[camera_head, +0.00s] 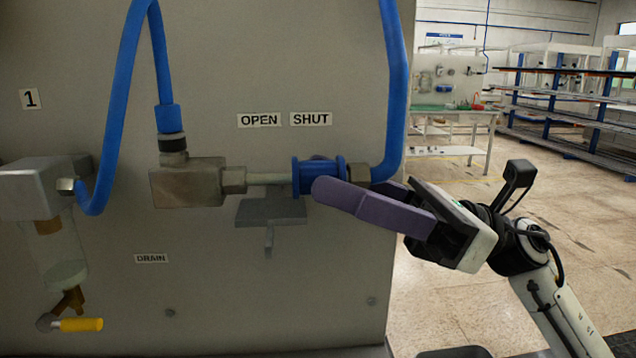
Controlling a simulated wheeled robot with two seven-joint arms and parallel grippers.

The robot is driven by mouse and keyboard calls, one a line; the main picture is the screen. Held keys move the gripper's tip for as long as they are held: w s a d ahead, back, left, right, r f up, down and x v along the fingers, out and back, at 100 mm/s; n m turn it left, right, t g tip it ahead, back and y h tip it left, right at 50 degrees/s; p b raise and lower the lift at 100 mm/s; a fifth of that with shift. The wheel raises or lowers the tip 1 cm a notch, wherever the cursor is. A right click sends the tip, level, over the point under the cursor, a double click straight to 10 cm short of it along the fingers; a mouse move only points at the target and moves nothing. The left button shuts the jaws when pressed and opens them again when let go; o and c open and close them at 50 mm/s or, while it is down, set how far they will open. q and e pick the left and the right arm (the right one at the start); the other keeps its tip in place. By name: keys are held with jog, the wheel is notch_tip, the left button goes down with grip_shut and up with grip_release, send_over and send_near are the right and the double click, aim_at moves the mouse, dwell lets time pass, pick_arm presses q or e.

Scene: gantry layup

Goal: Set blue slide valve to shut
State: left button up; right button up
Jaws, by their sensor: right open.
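The blue slide valve's spool-shaped sleeve (299,178) sits on a horizontal metal rod on the grey panel. It is below the SHUT label (311,119), at the right end of the rod beside a brass fitting (356,173). The OPEN label (259,120) is to the left of it. My right gripper (320,172) comes in from the right with its purple fingers open around the sleeve, one in front and one behind. The front finger hides part of the sleeve. I cannot tell whether the fingers touch it. My left gripper is not in view.
A metal valve block (187,182) and blue hoses (396,90) adjoin the rod. A grey bracket (270,208) sits below. A filter bowl with a yellow drain handle (80,324) is at lower left. Open floor, a bench (450,151) and shelving lie right of the panel.

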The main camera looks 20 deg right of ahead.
pick_arm(q)
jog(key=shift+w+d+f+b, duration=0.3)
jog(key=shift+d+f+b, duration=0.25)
jog(key=shift+b, duration=0.5)
pick_arm(e)
jog(key=v, duration=0.7)
jog(key=shift+d, duration=0.2)
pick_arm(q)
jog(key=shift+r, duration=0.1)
pick_arm(e)
jog(key=shift+f, duration=0.15)
